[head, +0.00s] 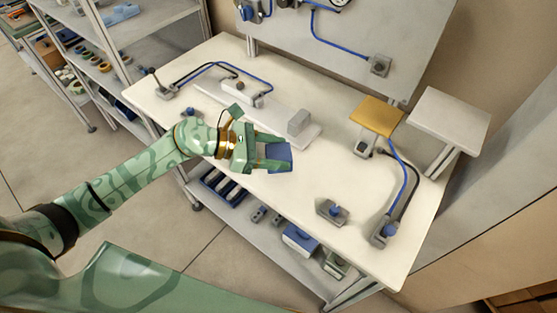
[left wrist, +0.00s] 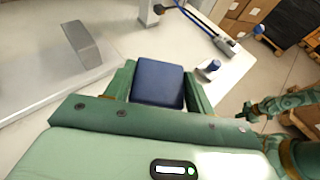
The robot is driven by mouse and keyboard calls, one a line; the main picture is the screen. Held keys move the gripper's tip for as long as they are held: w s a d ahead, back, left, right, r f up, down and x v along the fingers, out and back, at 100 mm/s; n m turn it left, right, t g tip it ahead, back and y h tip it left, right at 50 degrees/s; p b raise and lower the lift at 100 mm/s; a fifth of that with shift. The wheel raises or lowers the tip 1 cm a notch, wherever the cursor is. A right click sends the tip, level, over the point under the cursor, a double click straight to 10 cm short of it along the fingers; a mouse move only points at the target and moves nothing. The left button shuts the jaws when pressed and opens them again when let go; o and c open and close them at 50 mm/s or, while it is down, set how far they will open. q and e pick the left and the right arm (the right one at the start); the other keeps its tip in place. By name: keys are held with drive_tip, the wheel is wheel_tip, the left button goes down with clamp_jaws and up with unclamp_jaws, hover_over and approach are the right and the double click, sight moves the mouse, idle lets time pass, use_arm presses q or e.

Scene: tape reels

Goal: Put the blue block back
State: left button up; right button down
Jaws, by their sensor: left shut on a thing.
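The blue block (head: 279,157) is held between the fingers of my left gripper (head: 272,150), over the front part of the white table (head: 310,188) in the head view. In the left wrist view the blue block (left wrist: 158,83) sits between the two green fingers of the left gripper (left wrist: 160,88), its square dark blue face toward the camera. A grey block (head: 299,122) stands on a pale flat plate (head: 268,120) just behind the gripper; the grey block also shows in the left wrist view (left wrist: 82,44). My right gripper is not clearly in view.
A yellow-topped stand (head: 376,115) and a white raised platform (head: 449,115) are at the table's right. Grey fixtures with blue knobs (head: 333,211) (head: 385,231) stand at the front right. Blue cables (head: 230,68) run along the back left. The table's middle is mostly clear.

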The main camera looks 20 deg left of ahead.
use_arm(q)
drive_tip(key=f, duration=0.3)
drive_tip(key=shift+w+d+f+b, duration=0.25)
drive_tip(key=shift+d+f+b, duration=0.1)
drive_tip(key=shift+f+b, duration=0.05)
drive_tip(key=shift+a, duration=0.1)
drive_tip(key=shift+f, duration=0.1)
drive_tip(key=shift+f, duration=0.15)
drive_tip(key=o, duration=1.2)
